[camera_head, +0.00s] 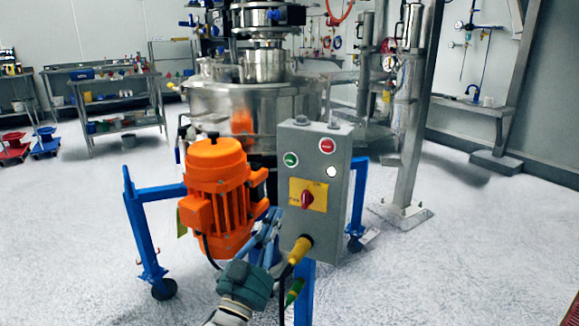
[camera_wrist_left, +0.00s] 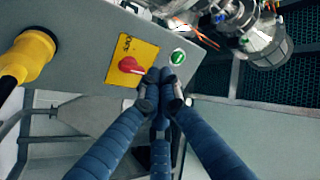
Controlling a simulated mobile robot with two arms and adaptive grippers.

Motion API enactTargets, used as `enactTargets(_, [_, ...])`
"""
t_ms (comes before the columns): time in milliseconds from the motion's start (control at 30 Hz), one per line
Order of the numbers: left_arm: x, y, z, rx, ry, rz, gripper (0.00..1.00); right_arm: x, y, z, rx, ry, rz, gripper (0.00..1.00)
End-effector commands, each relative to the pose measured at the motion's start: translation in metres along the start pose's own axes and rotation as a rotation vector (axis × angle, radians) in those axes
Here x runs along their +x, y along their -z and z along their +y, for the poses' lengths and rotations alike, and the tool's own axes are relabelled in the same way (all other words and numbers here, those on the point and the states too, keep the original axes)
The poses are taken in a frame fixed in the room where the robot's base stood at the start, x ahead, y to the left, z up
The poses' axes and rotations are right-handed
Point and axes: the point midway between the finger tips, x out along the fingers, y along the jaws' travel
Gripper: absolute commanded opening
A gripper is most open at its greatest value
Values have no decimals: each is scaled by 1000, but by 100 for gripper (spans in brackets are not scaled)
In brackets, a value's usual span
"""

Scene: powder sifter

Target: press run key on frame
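The grey control box (camera_head: 332,215) stands on a blue frame (camera_head: 305,295). On its face are a green button (camera_head: 290,159), a red button (camera_head: 327,145), a white round part (camera_head: 331,172) and a red rotary knob (camera_head: 307,200) on a yellow plate. Their lettering is too small to read. My left gripper (camera_head: 270,226) is in front of the box's left side, below the green button. In the left wrist view, its fingertips (camera_wrist_left: 161,84) are together, holding nothing, close to the green button (camera_wrist_left: 178,57) and the red knob (camera_wrist_left: 131,65). Contact cannot be told. My right gripper is not in view.
An orange motor (camera_head: 220,195) is just left of the box. A yellow cable plug (camera_head: 300,248) sticks out low on the box, near my left arm. A large steel vessel (camera_head: 210,102) stands behind. The floor in front is open.

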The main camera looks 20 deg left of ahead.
Motion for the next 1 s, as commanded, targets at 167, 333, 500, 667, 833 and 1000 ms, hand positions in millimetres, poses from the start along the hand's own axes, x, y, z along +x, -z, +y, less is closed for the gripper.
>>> enactTargets(167, [16,45,-36,68,135,194,0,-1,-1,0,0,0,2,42])
enactTargets(333, [18,68,-53,103,203,287,0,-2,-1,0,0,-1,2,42])
enactTargets(500, [18,73,-57,110,218,305,0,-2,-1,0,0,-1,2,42])
enactTargets(667, [18,72,-56,109,217,304,0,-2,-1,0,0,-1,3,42])
enactTargets(833, [21,70,-55,109,216,304,0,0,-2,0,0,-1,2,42])
enactTargets(1000, [36,64,-49,109,217,304,0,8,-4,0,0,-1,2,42])
